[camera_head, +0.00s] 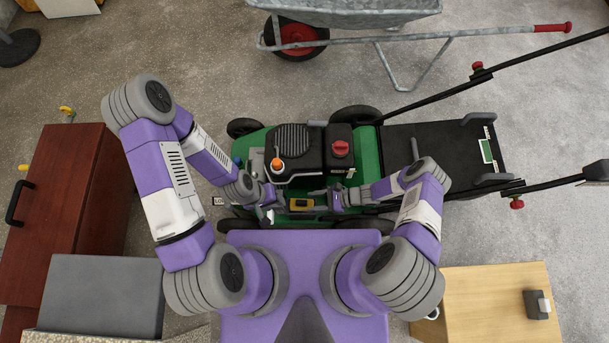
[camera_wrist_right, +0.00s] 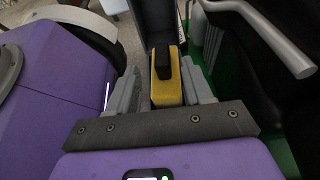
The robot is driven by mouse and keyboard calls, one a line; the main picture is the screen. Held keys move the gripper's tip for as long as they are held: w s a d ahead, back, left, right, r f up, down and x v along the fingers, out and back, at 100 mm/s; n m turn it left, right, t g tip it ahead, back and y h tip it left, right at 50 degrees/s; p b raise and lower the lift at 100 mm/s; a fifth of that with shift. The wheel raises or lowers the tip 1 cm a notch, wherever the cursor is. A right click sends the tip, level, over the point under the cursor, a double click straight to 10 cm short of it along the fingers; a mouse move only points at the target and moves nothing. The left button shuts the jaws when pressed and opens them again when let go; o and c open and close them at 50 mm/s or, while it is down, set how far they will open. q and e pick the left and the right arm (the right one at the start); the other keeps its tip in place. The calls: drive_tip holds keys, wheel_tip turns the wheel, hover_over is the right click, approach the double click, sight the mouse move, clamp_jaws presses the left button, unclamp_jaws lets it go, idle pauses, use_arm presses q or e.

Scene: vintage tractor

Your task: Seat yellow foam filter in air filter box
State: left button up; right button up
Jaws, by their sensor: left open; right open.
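The yellow foam filter (camera_head: 301,204) is a small yellow piece with a dark middle, low at the front side of the mower's engine. In the right wrist view the yellow piece (camera_wrist_right: 168,92), with a dark block on it, lies between the spread fingers of my right gripper (camera_wrist_right: 160,85). A dark upright panel stands just beyond it, perhaps part of the air filter box; I cannot tell whether the filter is inside the box. My right gripper (camera_head: 322,197) is open, right of the filter. My left gripper (camera_head: 272,212) is open, left of it.
The green mower (camera_head: 366,160) with its black engine (camera_head: 308,148) fills the space ahead. A wheelbarrow (camera_head: 350,15) stands behind. A red-brown cabinet (camera_head: 60,180) and a grey box (camera_head: 103,295) are at left, a wooden table (camera_head: 490,300) at right. Concrete floor is free at upper left.

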drive_tip(key=p+v, duration=0.1)
drive_tip(key=v, duration=0.6)
drive_tip(key=s+r+n+h, duration=0.2)
drive_tip(key=r+n+h, duration=0.2)
drive_tip(key=r+n, duration=0.3)
drive_tip(key=s+a+r+n+h, duration=0.1)
drive_tip(key=s+r+n+h, duration=0.2)
drive_tip(key=r+n+h, duration=0.2)
wheel_tip(320, 180, up, 5)
drive_tip(key=n, duration=0.3)
drive_tip(key=shift+s+t, duration=0.2)
drive_tip(key=shift+t, duration=0.1)
wheel_tip(320, 180, up, 8)
drive_tip(key=p, duration=0.7)
drive_tip(key=shift+f+p, duration=0.15)
drive_tip(key=shift+p, duration=0.15)
drive_tip(key=shift+f, duration=0.2)
drive_tip(key=shift+c, duration=0.3)
drive_tip(key=shift+c, duration=0.4)
